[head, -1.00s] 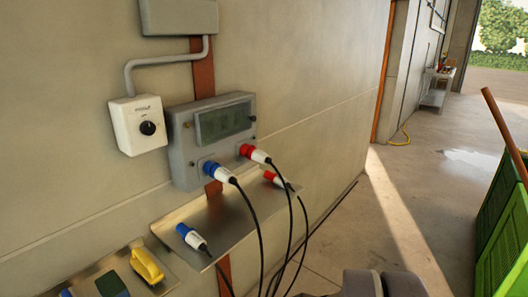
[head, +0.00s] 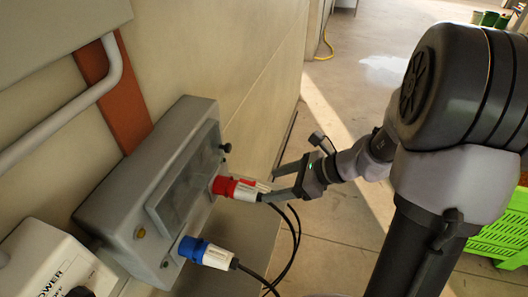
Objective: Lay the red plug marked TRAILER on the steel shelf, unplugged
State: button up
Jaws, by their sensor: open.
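A red plug (head: 236,188) with a white rear body sits in the right-hand socket of the grey box (head: 150,190) on the wall. A black cable hangs from it. No TRAILER marking is legible on it. My gripper (head: 272,183) comes in from the right, open, with its two fingers near the plug's cable end. I cannot tell whether a finger touches the plug or the cable. A small red and white part shows between the fingers; what it is, I cannot tell. The steel shelf (head: 232,250) lies below the box, partly hidden by the plugs and cables.
A blue plug (head: 205,253) sits in the neighbouring socket, its black cable drooping below. A white switch box marked POWER (head: 50,265) is at lower left. A grey conduit (head: 70,110) runs above. A green crate (head: 505,235) stands on the floor at right.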

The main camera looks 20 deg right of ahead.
aim_at(256, 191)
jog(key=b+x, duration=0.2)
jog(key=x, duration=0.1)
jog(key=b+x, duration=0.2)
jog(key=x, duration=0.1)
jog(key=s+b+x, duration=0.1)
jog(key=b+x, duration=0.1)
jog(key=x, duration=0.1)
jog(key=shift+a+f, duration=0.1)
jog(key=shift+f, duration=0.1)
jog(key=shift+w+a+f+b, duration=0.3)
jog(key=shift+w+a+b, duration=0.15)
jog(key=shift+w, duration=0.05)
jog(key=shift+c, duration=0.3)
grip_shut()
